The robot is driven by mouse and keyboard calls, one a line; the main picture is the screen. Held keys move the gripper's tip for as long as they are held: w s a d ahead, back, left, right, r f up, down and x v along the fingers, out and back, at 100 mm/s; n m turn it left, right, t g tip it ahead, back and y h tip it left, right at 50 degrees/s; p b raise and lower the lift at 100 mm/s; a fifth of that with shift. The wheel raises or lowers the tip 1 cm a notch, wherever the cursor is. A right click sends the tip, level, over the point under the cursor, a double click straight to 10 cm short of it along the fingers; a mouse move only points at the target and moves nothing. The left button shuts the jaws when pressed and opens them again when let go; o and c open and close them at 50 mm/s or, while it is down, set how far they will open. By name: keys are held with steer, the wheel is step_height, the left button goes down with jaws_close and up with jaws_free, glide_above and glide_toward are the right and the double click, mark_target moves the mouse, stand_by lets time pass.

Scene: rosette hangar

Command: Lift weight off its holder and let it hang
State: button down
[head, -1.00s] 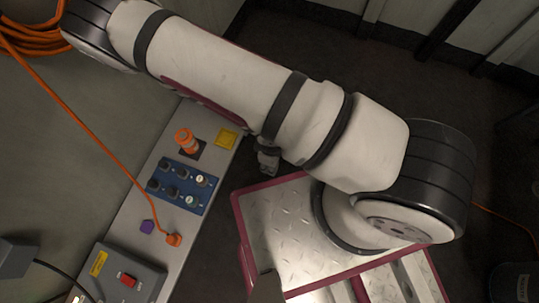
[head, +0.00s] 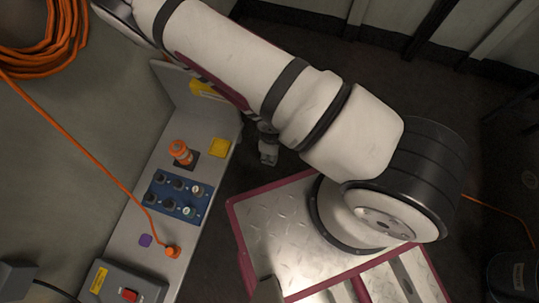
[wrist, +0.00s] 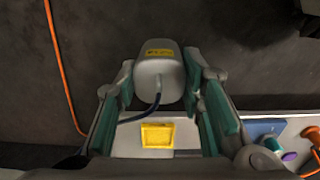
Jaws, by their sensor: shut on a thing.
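The weight appears to be the rounded grey block (wrist: 158,76) with a yellow label in the wrist view. A dark cable curves from its lower side. My gripper (wrist: 159,88) has its green pads against both sides of the block, shut on it. Behind it, a yellow square (wrist: 157,135) lies on the pale bench; this also shows in the head view (head: 219,147). Whether the block touches a holder cannot be told.
The bench (head: 143,212) carries an orange cylinder (head: 181,152), a blue knob panel (head: 177,195), a purple piece (head: 145,240), an orange plug (head: 172,251) and a grey switch box (head: 125,283). An orange cable coil (head: 45,45) hangs upper left. Dark floor lies beyond the bench.

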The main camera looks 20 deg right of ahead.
steer(key=shift+w+d+p, duration=0.4)
steer(key=shift+w+d, duration=0.75)
steer(key=shift+w, duration=0.25)
step_height(320, 180, down, 11)
steer(key=b, duration=0.3)
steer(key=c, duration=1)
jaws_free()
stand_by(1.2)
